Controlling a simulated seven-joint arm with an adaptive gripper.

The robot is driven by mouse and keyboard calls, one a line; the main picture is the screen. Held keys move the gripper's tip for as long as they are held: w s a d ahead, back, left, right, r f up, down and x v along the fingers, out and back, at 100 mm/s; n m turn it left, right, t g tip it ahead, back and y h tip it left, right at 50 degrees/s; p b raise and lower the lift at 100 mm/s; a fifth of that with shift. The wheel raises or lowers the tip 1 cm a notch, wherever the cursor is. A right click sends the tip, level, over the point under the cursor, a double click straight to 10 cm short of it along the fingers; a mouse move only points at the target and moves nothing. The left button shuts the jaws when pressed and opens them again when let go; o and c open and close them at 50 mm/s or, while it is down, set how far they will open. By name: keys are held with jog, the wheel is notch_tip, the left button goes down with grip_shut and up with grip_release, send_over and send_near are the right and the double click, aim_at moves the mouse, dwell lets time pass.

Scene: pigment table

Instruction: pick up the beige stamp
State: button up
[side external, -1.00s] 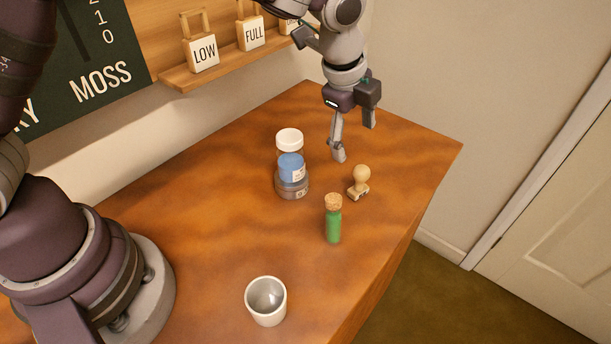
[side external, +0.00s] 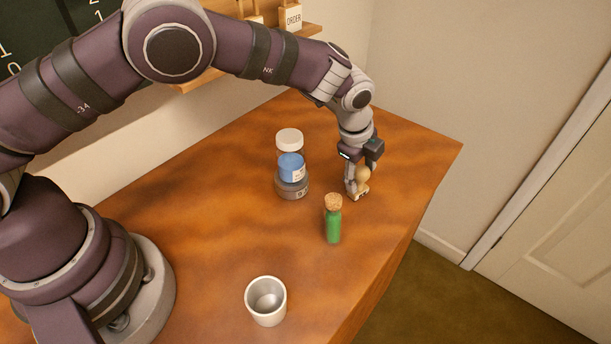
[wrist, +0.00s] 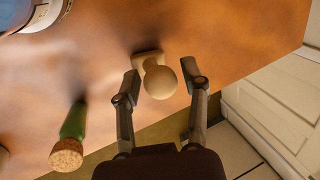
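The beige stamp (side external: 362,177) stands upright on the wooden table, with a round knob on top and a small block base. In the wrist view the stamp (wrist: 160,82) lies between the two fingers, its knob toward the camera. My gripper (wrist: 162,80) is open around the stamp, with a visible gap on each side of the knob. In the side view my gripper (side external: 358,182) is low over the table at the stamp, and one finger shows to the left of the knob. The far finger is mostly hidden.
A green corked bottle (side external: 333,220) stands close by, in front and left of the stamp. Stacked jars (side external: 291,180) stand further left, and a white cup (side external: 266,301) near the front. The table's right edge is near; the table behind the stamp is clear.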

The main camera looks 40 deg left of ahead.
grip_shut()
